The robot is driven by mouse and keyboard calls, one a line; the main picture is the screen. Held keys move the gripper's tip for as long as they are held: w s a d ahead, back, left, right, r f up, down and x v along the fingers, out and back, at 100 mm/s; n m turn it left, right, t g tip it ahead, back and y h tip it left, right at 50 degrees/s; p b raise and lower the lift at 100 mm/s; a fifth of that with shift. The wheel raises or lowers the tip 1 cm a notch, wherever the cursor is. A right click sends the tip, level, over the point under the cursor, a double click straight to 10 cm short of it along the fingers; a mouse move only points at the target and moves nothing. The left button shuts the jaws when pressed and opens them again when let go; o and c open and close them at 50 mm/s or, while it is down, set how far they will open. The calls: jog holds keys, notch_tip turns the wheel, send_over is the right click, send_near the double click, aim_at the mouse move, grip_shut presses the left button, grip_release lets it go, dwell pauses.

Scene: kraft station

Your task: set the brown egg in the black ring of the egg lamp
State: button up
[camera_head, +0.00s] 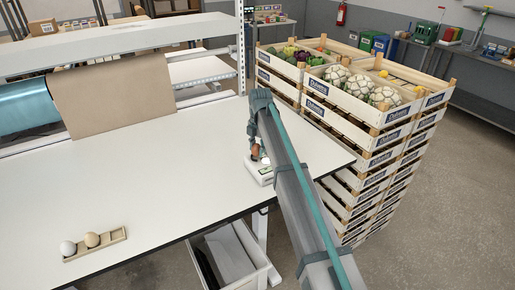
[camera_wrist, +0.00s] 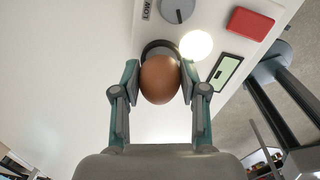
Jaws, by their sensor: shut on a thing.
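The brown egg (camera_wrist: 160,80) is between the two fingers of my gripper (camera_wrist: 158,68), which is shut on it. In the head view the egg (camera_head: 254,153) shows small below my gripper (camera_head: 257,145), over the egg lamp (camera_head: 257,173) near the table's right edge. The wrist view shows the lamp's white top (camera_wrist: 222,50) with a glowing round light, a grey knob, a red button and a small display. The black ring (camera_wrist: 151,46) shows as an arc just behind the egg; the egg hides the rest. I cannot tell whether the egg touches the ring.
A wooden egg holder (camera_head: 115,236) with a white egg (camera_head: 67,248) and a tan egg (camera_head: 92,240) lies at the table's front left. Stacked vegetable crates (camera_head: 365,125) stand beyond the right edge. A paper roll (camera_head: 112,95) is at the back. The table's middle is clear.

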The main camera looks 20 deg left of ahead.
jog(key=shift+f, duration=0.75)
dwell(1.4)
jog(key=o, duration=0.9)
jog(key=shift+o, duration=0.2)
jog(key=shift+r, duration=0.15)
jog(key=shift+r+p, duration=1.55)
jog(key=shift+r, duration=2.35)
